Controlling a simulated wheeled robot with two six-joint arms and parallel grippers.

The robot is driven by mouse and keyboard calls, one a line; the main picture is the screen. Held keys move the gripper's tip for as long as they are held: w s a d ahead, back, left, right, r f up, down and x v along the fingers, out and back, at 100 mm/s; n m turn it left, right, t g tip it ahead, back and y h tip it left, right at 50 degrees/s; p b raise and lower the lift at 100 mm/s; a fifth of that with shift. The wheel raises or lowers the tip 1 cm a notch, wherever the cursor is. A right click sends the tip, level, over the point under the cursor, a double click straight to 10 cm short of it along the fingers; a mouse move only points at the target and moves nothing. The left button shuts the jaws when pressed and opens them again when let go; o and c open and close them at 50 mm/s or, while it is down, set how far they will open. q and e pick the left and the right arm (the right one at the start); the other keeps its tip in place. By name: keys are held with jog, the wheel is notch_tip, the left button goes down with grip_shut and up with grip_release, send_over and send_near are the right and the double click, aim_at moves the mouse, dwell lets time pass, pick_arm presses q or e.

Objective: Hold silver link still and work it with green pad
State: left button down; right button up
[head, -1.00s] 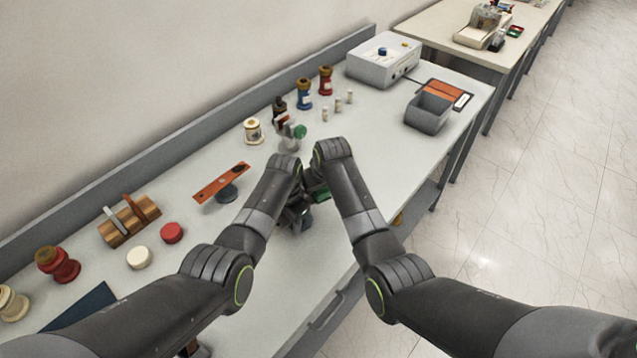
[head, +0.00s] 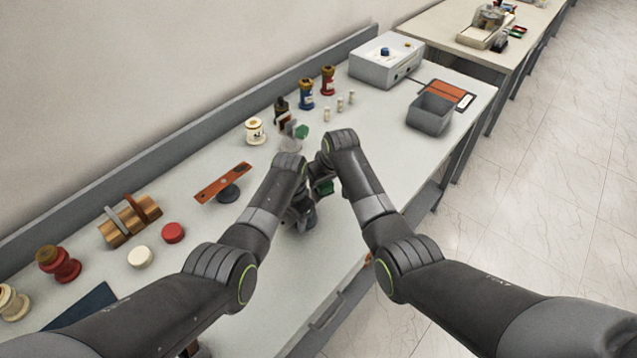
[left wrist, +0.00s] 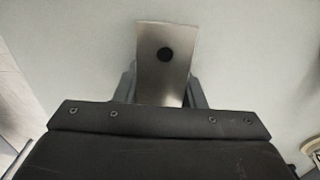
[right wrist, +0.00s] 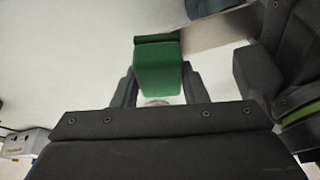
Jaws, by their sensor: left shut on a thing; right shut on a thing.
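The silver link (left wrist: 165,55), a flat metal plate with a dark round hole, stands up between the fingers of my left gripper (left wrist: 163,88), which is shut on it. The green pad (right wrist: 158,68) is a small block with a darker top edge. My right gripper (right wrist: 155,90) is shut on it. In the right wrist view the link (right wrist: 222,30) reaches in beside the pad's upper right edge; I cannot tell whether they touch. In the head view the pad (head: 325,187) shows partly between my two arms, and the arms hide most of the link.
A grey bin (head: 430,114) and a white box (head: 386,62) stand at the far right.

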pick_arm(q)
jog(key=shift+w+a, duration=0.1)
jog(key=shift+a, duration=0.05)
pick_arm(e)
jog(key=shift+w+d, duration=0.6)
jog(key=shift+w, duration=0.05)
jog(key=shift+r, duration=3.1)
jog(key=shift+r, duration=1.5)
pick_arm(q)
jog(key=c, duration=0.8)
grip_release()
jog(key=shift+c, duration=0.2)
